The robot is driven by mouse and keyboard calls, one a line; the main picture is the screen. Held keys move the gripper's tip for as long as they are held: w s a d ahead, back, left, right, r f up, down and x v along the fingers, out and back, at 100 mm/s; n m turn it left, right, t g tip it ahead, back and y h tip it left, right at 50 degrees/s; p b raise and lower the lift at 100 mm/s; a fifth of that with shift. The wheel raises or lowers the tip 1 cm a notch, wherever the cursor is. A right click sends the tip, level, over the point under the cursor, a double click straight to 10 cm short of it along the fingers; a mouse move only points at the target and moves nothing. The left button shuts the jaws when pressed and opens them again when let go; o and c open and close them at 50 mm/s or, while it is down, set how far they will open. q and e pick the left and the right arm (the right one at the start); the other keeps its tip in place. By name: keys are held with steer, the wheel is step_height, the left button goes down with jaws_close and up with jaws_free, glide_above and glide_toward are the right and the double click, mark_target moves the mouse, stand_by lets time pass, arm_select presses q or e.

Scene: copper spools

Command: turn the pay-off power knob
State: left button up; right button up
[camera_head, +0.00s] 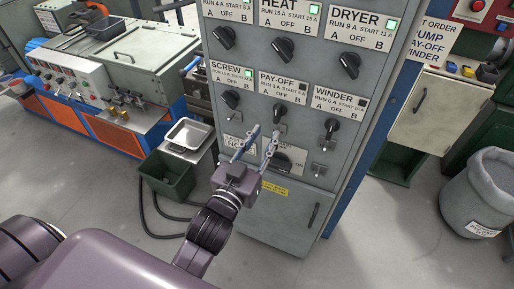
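The pay-off power knob (280,111) is a dark rotary knob under the PAY-OFF label (283,87), in the middle of the lower knob row on the grey control cabinet (283,215). The small lamp by that label is dark. My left gripper (262,134) is below the knob and slightly to its left, in front of the cabinet, its two fingers pointing up and spread apart. Nothing shows between them. The right fingertip looks close to the knob; I cannot tell whether it touches. The gripper partly hides the lower panel. My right gripper is not in view.
The SCREW knob (231,99) and WINDER knob (331,127) flank the pay-off knob, with small switches below. A larger dark knob (283,163) sits lower. A green bin (167,178) and metal tray (189,134) stand left.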

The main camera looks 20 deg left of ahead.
arm_select(q)
steer(key=s, duration=0.4)
steer(key=shift+s, duration=0.1)
stand_by(0.4)
steer(key=s+d+f+m+g+b, duration=0.1)
steer(key=s+f+g, duration=0.2)
steer(key=f, duration=1.2)
steer(key=s+d+f+g+h+b, duration=0.1)
steer(key=s+f+g, duration=0.15)
steer(key=f, duration=1.15)
steer(key=s+d+f+m+g+b, duration=0.1)
steer(key=s+f+g, duration=0.2)
steer(key=f, duration=1.2)
steer(key=s+a+f+g+b, duration=0.1)
steer(key=s+a+f+g, duration=0.1)
steer(key=s+f, duration=0.6)
steer(key=s+a+f+g+y+b, duration=0.1)
steer(key=s+a+f+g, duration=0.2)
steer(key=s+f, duration=0.5)
steer(key=s+a+f+g+b, duration=0.1)
steer(key=s+a+f+g, duration=0.2)
steer(key=s+f, duration=0.6)
steer(key=s+a, duration=0.1)
steer(key=s, duration=0.4)
steer(key=shift+y, duration=0.3)
